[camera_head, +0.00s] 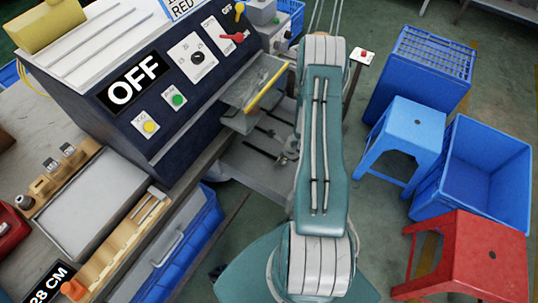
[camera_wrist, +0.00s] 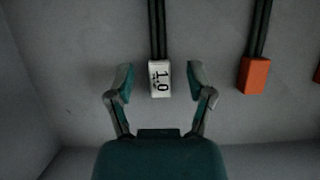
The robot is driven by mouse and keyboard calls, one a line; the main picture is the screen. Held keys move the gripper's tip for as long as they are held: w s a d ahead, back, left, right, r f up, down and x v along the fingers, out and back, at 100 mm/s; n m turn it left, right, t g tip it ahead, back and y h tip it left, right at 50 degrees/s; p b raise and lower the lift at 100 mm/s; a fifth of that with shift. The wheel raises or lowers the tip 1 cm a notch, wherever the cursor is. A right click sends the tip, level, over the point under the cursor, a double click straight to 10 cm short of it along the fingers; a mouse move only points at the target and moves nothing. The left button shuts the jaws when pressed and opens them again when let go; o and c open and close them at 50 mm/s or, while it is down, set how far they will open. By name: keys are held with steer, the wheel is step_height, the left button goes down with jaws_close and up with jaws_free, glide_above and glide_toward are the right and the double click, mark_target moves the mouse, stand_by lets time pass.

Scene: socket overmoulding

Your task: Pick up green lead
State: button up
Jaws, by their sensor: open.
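My gripper (camera_wrist: 160,73) is open in the wrist view, its two teal fingertips spread apart. An orange block (camera_wrist: 254,76) on dark cables is to the right, clear of the fingers. No green lead can be made out in either view. In the head view my arm covers the middle, and my gripper cannot be made out there.
In the wrist view, a plain grey surface lies behind the blocks, and part of another orange thing (camera_wrist: 317,75) shows at the right edge. In the head view, a machine labelled "OFF" (camera_head: 75,125) stands left; blue crates (camera_head: 490,140), a blue stool (camera_head: 412,125) and a red stool (camera_head: 465,245) stand right.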

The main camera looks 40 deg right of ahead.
steer(key=shift+f, duration=0.1)
jaws_close()
stand_by(0.3)
